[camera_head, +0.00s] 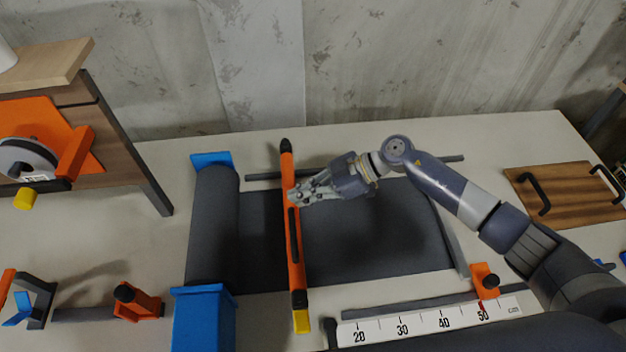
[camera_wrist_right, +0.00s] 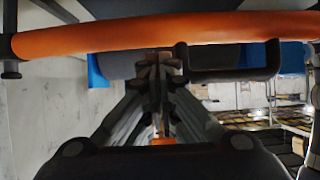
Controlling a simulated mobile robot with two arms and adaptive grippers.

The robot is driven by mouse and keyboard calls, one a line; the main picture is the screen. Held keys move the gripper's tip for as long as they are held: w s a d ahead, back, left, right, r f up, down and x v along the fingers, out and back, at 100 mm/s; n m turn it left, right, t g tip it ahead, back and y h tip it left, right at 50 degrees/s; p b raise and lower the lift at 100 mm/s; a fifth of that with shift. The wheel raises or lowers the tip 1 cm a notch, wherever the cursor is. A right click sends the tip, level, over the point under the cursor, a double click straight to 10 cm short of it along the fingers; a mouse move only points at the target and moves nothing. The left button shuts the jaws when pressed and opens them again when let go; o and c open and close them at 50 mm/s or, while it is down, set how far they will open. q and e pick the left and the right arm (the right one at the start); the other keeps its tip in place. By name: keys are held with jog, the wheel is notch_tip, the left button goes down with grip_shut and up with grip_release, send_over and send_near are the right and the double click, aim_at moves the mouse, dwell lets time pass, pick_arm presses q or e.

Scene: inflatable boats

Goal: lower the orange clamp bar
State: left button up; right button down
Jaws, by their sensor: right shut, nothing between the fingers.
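The orange clamp bar (camera_head: 292,230) runs from the back to the front of the table across the dark sheet in the head view. It has a black knob at its far end, a dark handle along its side and a yellow tip at its near end. In the right wrist view the bar (camera_wrist_right: 120,36) crosses the top of the picture, with its dark handle (camera_wrist_right: 228,74) below it. My right gripper (camera_head: 296,197) is shut and empty, with its fingertips at or very close to the bar's right side. I cannot tell whether they touch. My left gripper is not in view.
A dark fabric roll (camera_head: 214,225) sits between blue holders left of the bar, and the dark sheet (camera_head: 370,240) lies to its right. A white ruler (camera_head: 430,320) and an orange stop (camera_head: 486,281) are at the front. A wooden board with handles (camera_head: 565,193) lies at the right.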

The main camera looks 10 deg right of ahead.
jog(key=shift+a+f, duration=0.1)
jog(key=shift+f, duration=0.4)
notch_tip(320, 180, down, 8)
jog(key=b, duration=0.3)
jog(key=shift+r, duration=0.2)
